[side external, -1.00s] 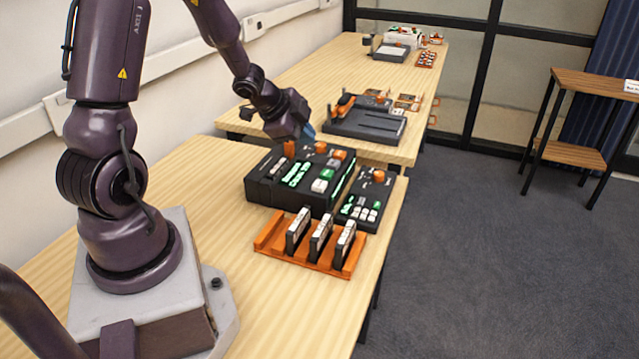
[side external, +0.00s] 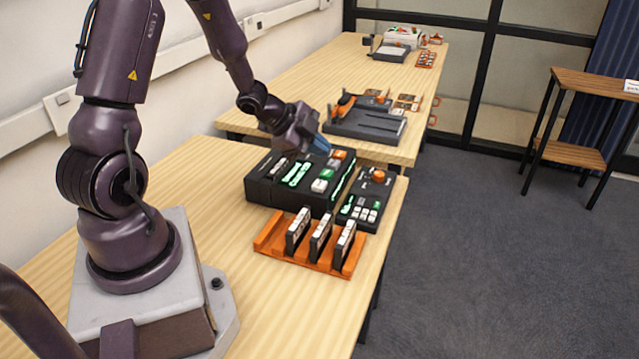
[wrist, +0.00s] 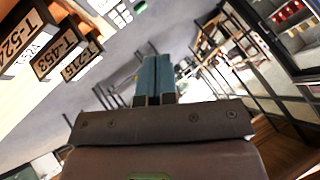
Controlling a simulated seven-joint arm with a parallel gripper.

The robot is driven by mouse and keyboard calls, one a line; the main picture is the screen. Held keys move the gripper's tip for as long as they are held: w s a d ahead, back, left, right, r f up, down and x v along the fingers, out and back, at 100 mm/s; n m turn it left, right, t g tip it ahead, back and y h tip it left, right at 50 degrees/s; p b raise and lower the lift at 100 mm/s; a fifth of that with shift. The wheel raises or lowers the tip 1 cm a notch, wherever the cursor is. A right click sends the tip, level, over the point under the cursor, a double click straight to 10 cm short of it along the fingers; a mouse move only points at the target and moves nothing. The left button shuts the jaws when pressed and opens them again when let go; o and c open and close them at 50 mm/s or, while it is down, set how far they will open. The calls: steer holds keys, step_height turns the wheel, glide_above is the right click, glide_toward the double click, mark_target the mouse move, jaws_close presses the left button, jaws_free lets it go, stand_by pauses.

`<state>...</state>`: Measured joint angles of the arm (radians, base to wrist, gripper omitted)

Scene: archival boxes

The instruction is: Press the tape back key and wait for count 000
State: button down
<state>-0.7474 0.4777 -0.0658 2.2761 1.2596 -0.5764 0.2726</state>
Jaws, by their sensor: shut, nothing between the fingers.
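The tape unit (side external: 262,188) is a black box on the near table with green-lit displays and white, green and orange keys on top. The lettering on its displays and keys is too small to read. My gripper (side external: 322,144) is shut and empty, its blue fingers over the back of the unit, close to the orange key (side external: 339,155). I cannot tell whether the fingers touch anything. The gripper and fingers hide part of the unit's back edge. In the wrist view the blue fingers (wrist: 154,80) are together and the unit's keys are not clearly visible.
A smaller black key unit (side external: 358,213) with an orange knob stands right of the tape unit. An orange rack (side external: 268,238) with three upright cassettes stands in front; labelled cassettes (wrist: 62,45) also show in the wrist view. A black tray (side external: 370,125) lies on the farther table.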

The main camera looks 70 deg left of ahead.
mark_target(319, 185)
steer(key=shift+f, duration=2.8)
steer(key=shift+f, duration=0.4)
steer(key=shift+f, duration=0.45)
stand_by(0.5)
steer(key=shift+r, duration=0.9)
steer(key=shift+r, duration=2.5)
stand_by(0.5)
